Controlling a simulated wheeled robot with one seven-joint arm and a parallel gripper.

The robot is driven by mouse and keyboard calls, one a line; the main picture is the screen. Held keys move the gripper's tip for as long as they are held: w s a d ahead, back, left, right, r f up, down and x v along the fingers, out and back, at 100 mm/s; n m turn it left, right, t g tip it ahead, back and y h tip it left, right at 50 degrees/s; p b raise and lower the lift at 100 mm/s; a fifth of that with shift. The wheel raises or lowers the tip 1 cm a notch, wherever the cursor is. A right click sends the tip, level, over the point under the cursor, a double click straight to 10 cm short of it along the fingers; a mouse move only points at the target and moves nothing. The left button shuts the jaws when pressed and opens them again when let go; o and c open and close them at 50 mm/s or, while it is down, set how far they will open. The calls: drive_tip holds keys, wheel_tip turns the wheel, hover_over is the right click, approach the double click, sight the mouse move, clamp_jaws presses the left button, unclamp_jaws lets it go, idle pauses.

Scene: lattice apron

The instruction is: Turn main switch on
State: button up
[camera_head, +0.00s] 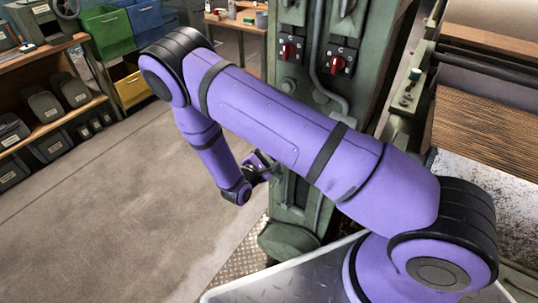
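Two red rotary switches sit on dark plates on the green machine column (290,215). The left red switch (288,51) and the right red switch (336,63) both show above my purple arm. I cannot tell which is the main switch, and their markings are too small to read. My gripper (266,168) is at the column's left side, well below the switches and apart from them. It is small, dark and partly behind my arm, so its fingers do not show clearly.
A grey conduit (318,60) runs down the column between the switches. A roller machine (485,120) stands at the right. Shelves with dark bins (45,105) and green and blue bins (108,32) are at the left. The concrete floor (130,210) at the left is clear.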

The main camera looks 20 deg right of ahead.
drive_tip(key=m, duration=0.5)
drive_tip(key=shift+m, duration=0.3)
drive_tip(key=shift+f+m, duration=0.15)
drive_tip(key=shift+m, duration=1.95)
drive_tip(key=o, duration=0.9)
drive_tip(key=shift+s+a, duration=0.1)
drive_tip(key=v, duration=1)
drive_tip(key=shift+s+a, duration=0.2)
drive_tip(key=shift+a, duration=0.05)
